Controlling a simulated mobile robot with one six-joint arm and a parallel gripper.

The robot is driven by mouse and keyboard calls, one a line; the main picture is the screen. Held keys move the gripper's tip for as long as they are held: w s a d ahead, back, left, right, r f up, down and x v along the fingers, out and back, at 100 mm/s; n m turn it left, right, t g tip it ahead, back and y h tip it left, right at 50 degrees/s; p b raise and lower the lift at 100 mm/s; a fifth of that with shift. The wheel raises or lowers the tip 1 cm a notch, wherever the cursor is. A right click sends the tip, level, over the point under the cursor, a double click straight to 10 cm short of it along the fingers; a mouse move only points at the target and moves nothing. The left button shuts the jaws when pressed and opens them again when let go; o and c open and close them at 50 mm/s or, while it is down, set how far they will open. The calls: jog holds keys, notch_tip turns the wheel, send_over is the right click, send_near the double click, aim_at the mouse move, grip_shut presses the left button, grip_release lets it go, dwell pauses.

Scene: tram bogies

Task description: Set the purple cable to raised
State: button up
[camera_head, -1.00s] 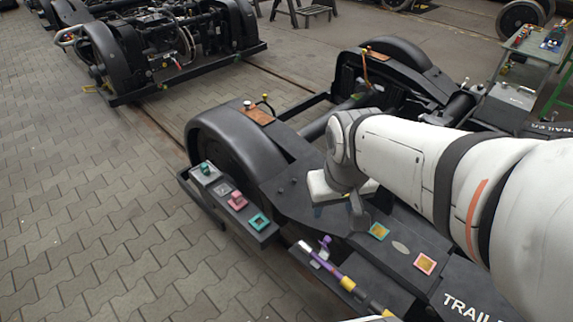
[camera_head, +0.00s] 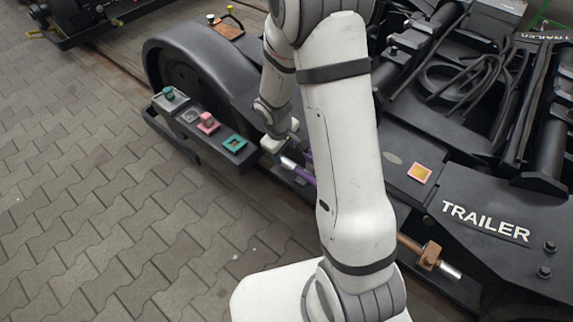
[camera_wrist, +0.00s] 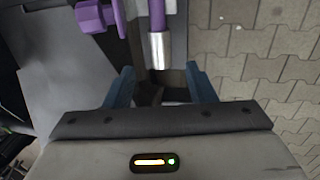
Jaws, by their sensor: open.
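The purple cable (camera_head: 304,174) lies low along the side of the black trailer frame, with a silver metal end at its left. In the head view my arm hides most of it. In the wrist view the purple cable (camera_wrist: 157,12) comes in from the top, and its silver end sits between and just beyond my fingertips. A purple clamp-like block (camera_wrist: 95,15) is at its left. My gripper (camera_wrist: 160,88) is open, with its two blue fingers apart and nothing held. In the head view the wrist (camera_head: 278,140) is beside the cable's silver end.
A side plate left of the cable carries a green square (camera_head: 235,143), a pink block (camera_head: 208,122) and a teal knob (camera_head: 169,94). A brown fitting with a metal end (camera_head: 430,257) sticks out at lower right. The paved floor (camera_head: 90,220) at left is clear.

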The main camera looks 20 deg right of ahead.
aim_at(288, 162)
jog(key=f+b, duration=0.1)
jog(key=f, duration=0.4)
jog(key=w+d+f+b, duration=0.1)
jog(key=f, duration=0.1)
jog(key=shift+d+f+b, duration=0.1)
jog(key=shift+f+b, duration=0.05)
jog(key=shift+b, duration=0.15)
jog(key=shift+s, duration=0.1)
grip_shut()
